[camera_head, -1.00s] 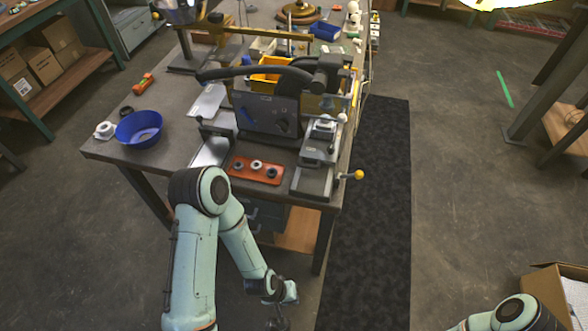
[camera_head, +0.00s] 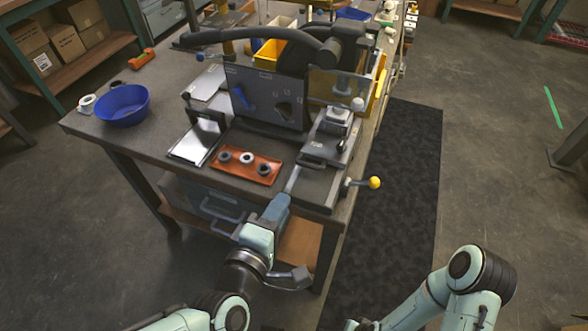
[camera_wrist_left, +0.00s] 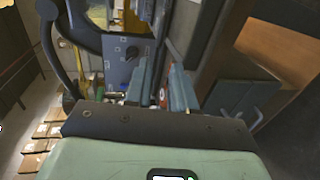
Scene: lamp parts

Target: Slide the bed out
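The bench machine (camera_head: 262,98) has a dark panel and a long black curved handle. The part I take as its bed, a grey slide (camera_head: 318,165), lies flat at its right side, with a yellow-ball lever (camera_head: 375,182) sticking out to the right. My left gripper (camera_head: 272,208) is in front of the bench's front edge, below the orange tray and left of the slide, apart from both. In the left wrist view its two blue-grey fingers (camera_wrist_left: 160,88) stand apart with nothing clear between them. My right arm shows at lower right; its gripper is out of view.
An orange tray (camera_head: 246,167) with three rings lies in front of the machine. A silver plate (camera_head: 196,143) and a blue bowl (camera_head: 123,105) are to the left. A drawer (camera_head: 215,205) is under the benchtop. A black mat (camera_head: 395,190) covers the floor at right.

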